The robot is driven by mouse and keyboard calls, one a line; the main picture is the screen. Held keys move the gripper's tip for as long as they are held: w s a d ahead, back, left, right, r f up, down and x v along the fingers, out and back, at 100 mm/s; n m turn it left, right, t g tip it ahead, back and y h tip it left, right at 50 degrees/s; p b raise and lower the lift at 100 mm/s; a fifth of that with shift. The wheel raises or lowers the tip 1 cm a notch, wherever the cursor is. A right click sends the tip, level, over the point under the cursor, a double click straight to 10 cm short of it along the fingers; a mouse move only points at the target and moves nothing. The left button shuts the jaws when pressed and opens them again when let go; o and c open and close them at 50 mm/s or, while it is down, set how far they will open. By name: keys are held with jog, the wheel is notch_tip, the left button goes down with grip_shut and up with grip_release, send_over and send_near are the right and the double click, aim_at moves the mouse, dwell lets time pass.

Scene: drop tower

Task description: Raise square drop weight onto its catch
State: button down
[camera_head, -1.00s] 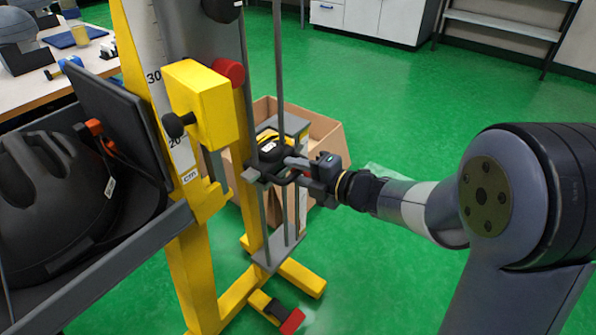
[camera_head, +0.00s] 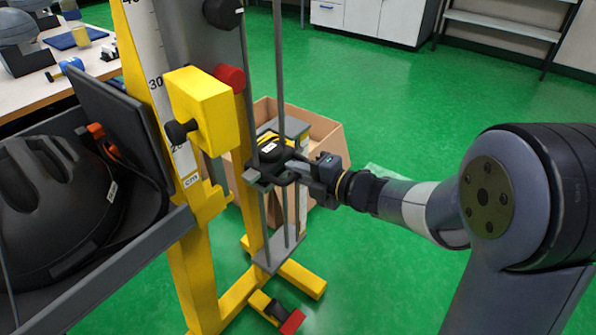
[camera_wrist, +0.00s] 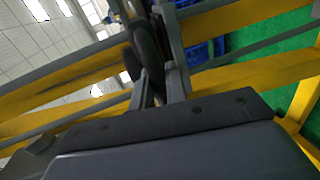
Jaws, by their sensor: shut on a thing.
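A grey square carriage (camera_head: 252,177) with a black round piece (camera_head: 271,147) on it sits around the thin vertical guide rods (camera_head: 279,70) of the tower; I take it for the square drop weight. My gripper (camera_head: 296,172) reaches it from the right and is shut on its near side; the exact grip is partly hidden. In the wrist view my gripper (camera_wrist: 160,88) shows close up, with dark rounded parts (camera_wrist: 146,48) at its fingers. A yellow block (camera_head: 206,112) with a black knob stands higher on the scaled upright. I cannot tell which part is the catch.
A grey tray (camera_head: 150,232) with a black helmet (camera_head: 62,195) is at the left. A cardboard box (camera_head: 330,143) stands behind the rods. The tower's yellow feet (camera_head: 302,279) spread on the floor. The green floor (camera_head: 420,100) beyond is open.

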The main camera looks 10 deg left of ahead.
notch_tip(320, 180, up, 31)
jog(key=p, duration=2.2)
jog(key=shift+p, duration=0.3)
jog(key=c, duration=1.5)
grip_release()
jog(key=shift+f, duration=0.15)
jog(key=shift+d, duration=0.1)
jog(key=v, duration=1)
jog(key=shift+s+d+f, duration=0.1)
jog(key=shift+s+d, duration=0.1)
jog(key=shift+d, duration=0.05)
jog(key=shift+a, duration=0.1)
jog(key=x, duration=1)
jog(key=shift+w+a+f+b, duration=0.25)
jog(key=shift+f+b, duration=0.15)
jog(key=shift+f, duration=0.1)
